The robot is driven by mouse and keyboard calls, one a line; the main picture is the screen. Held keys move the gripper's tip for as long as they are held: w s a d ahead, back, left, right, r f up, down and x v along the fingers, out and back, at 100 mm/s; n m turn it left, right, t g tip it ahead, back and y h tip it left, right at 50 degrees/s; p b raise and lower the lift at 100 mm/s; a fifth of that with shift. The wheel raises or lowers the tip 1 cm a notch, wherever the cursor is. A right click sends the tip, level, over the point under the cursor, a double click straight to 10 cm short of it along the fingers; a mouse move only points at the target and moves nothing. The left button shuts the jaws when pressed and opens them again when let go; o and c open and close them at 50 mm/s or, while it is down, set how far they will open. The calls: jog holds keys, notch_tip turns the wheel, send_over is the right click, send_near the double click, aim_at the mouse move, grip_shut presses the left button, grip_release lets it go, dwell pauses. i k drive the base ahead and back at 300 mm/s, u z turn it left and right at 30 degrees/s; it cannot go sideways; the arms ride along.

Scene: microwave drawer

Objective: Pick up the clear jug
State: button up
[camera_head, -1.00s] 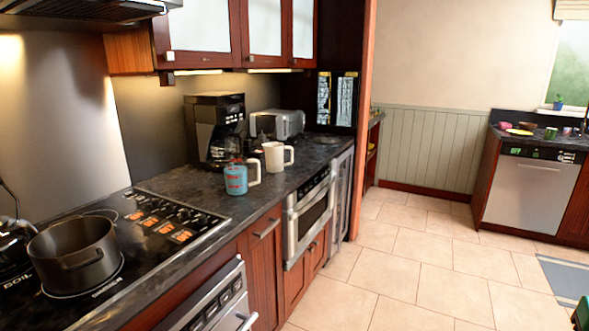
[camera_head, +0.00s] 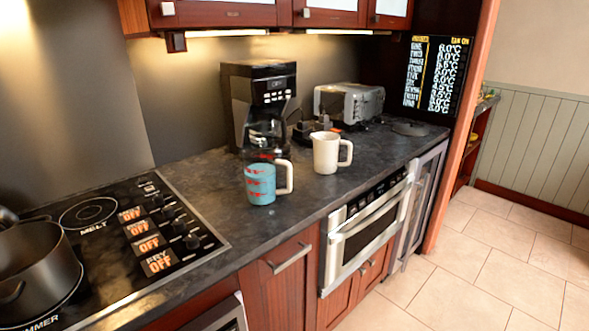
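A jug with a pale handle, a blue body and red markings (camera_head: 260,185) stands upright on the dark counter, near its front edge. Its body looks see-through near the top, so it may be the clear jug. A plain cream-white jug (camera_head: 326,154) stands behind it to the right, a little apart, with its handle to the right. A dark glass carafe (camera_head: 266,134) sits in the coffee maker (camera_head: 262,85). My gripper is not in view.
A toaster (camera_head: 350,104) stands further back on the counter (camera_head: 205,178). The cooktop (camera_head: 115,225) with a dark pot (camera_head: 35,265) is at the left. The microwave drawer (camera_head: 368,232) is shut below the counter. Tiled floor (camera_head: 480,260) at the right is clear.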

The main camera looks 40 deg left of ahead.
aim_at(260, 164)
jog(key=u, duration=0.35)
jog(key=i, duration=1.05)
jog(key=u, duration=1.05)
jog(key=i, duration=0.45)
jog(key=u, duration=0.15)
